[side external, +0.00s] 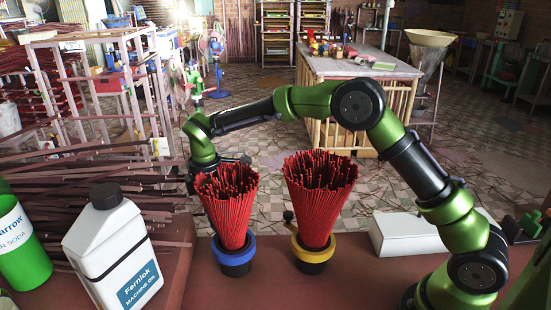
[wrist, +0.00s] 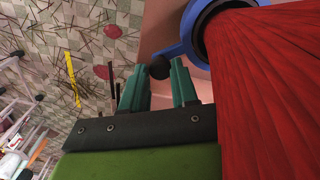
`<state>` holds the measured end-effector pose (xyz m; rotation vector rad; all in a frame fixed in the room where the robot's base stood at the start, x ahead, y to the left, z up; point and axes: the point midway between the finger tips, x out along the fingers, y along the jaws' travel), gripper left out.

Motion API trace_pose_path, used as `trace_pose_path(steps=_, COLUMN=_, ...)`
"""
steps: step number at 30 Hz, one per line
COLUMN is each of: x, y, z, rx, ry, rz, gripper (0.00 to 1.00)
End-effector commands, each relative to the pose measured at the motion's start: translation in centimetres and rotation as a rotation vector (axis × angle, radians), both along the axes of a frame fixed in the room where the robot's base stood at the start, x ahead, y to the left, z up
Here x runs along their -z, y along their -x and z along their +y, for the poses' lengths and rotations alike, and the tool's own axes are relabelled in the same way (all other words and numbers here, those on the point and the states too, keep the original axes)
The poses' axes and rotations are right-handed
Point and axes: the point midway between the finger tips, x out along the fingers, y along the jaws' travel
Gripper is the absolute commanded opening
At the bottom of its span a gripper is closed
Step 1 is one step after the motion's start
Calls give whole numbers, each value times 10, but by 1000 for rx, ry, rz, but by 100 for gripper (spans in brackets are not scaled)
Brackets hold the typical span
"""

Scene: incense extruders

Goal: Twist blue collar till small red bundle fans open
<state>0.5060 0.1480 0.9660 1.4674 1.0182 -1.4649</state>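The small red bundle (side external: 229,208) stands in a black cup with a blue collar (side external: 234,254) around its foot, flaring a little toward the top. In the wrist view the red sticks (wrist: 265,85) fill the right side, and the blue collar (wrist: 190,30) has a side arm ending in a black knob (wrist: 159,67). My gripper (wrist: 160,75) has its two teal fingertips on either side of this knob, with a gap about as wide as the knob. Whether they press on it I cannot tell. In the side view my gripper is mostly hidden behind the bundle.
A larger red bundle (side external: 319,190) in a yellow collar (side external: 312,251) stands to the right on the same red-brown bench. A white oil jug (side external: 113,245) and a green bottle (side external: 20,250) stand at left. A white box (side external: 405,236) lies at right.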

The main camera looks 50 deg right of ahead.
Motion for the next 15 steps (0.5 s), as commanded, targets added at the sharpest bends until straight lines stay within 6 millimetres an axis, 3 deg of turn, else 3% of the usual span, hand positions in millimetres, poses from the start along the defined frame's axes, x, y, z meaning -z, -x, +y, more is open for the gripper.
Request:
trace_pose_path(steps=1, x=-1, y=0, z=0, rx=0, ry=0, rz=-2, gripper=37)
trace_pose_path(steps=4, x=0, y=0, z=0, rx=0, ry=-1, rz=-1, gripper=52)
trace_pose_path(steps=15, x=-4, y=0, z=0, rx=1, ry=0, rz=0, gripper=52)
